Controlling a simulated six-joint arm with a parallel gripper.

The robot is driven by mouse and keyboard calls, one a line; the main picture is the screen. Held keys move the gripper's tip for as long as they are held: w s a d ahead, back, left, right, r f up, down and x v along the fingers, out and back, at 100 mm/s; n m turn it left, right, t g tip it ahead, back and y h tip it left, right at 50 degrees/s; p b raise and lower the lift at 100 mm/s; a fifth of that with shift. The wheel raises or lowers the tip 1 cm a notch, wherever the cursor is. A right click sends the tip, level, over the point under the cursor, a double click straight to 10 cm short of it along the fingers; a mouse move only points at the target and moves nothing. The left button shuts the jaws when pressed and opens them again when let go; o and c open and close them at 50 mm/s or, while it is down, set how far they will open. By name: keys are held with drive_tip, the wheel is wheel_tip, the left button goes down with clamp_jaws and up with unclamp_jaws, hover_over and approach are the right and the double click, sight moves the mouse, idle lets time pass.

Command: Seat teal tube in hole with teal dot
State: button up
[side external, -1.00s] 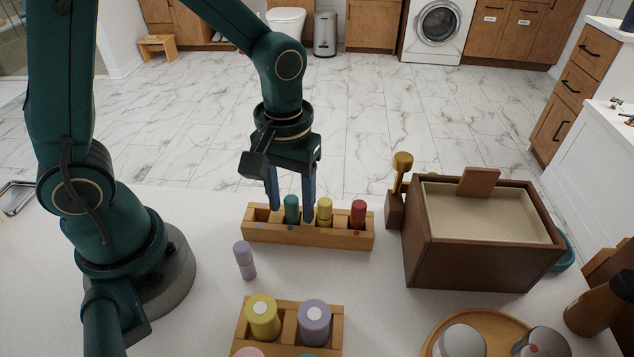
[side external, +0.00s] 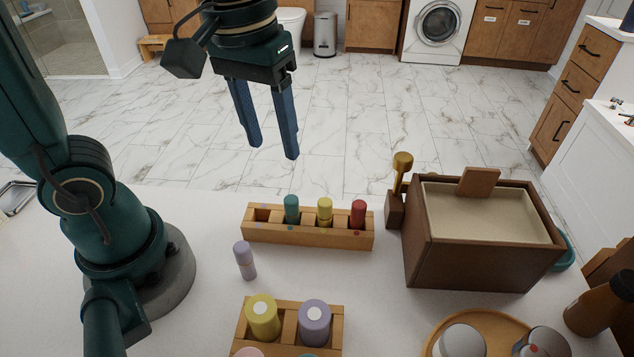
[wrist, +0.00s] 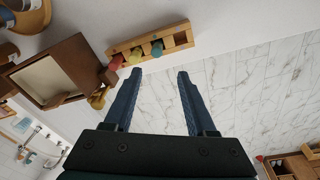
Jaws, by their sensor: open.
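The teal tube (side external: 291,210) stands upright in the wooden rack (side external: 308,238), in the hole with the teal dot (side external: 290,228) on the front face. It also shows in the wrist view (wrist: 157,48). A yellow tube (side external: 324,212) and a red tube (side external: 358,214) stand in the holes to its right. The leftmost hole is empty. My gripper (side external: 270,150) is open and empty, high above and behind the rack, apart from every tube.
A second wooden holder (side external: 238,330) carries larger yellow and lilac cylinders. A brown box (side external: 450,250) with a wooden lid handle stands to the right.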

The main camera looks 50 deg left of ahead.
drive_tip(key=shift+s+a+f+m+t, duration=0.2)
drive_tip(key=shift+s+a+m+t, duration=0.15)
drive_tip(key=shift+s+m+t, duration=0.4)
drive_tip(key=shift+s+a+f+m+t, duration=0.15)
drive_tip(key=shift+s+a+m+t, duration=0.15)
drive_tip(key=shift+s+m+t, duration=0.45)
drive_tip(key=shift+s+a+f+m+t, duration=0.2)
drive_tip(key=shift+s+a+m+t, duration=0.15)
drive_tip(key=shift+s+m+t, duration=0.4)
drive_tip(key=shift+s, duration=0.15)
drive_tip(key=o, duration=0.7)
drive_tip(key=shift+n, duration=0.25)
drive_tip(key=shift+s+f+n+g, duration=0.1)
drive_tip(key=shift+s+n+g, duration=0.15)
drive_tip(key=shift+n, duration=0.15)
wheel_tip(320, 180, up, 5)
drive_tip(key=n+g, duration=0.5)
drive_tip(key=n, duration=0.3)
hover_over(242, 245)
wheel_tip(242, 245, down, 10)
drive_tip(key=shift+r, duration=0.15)
drive_tip(key=shift+r, duration=0.1)
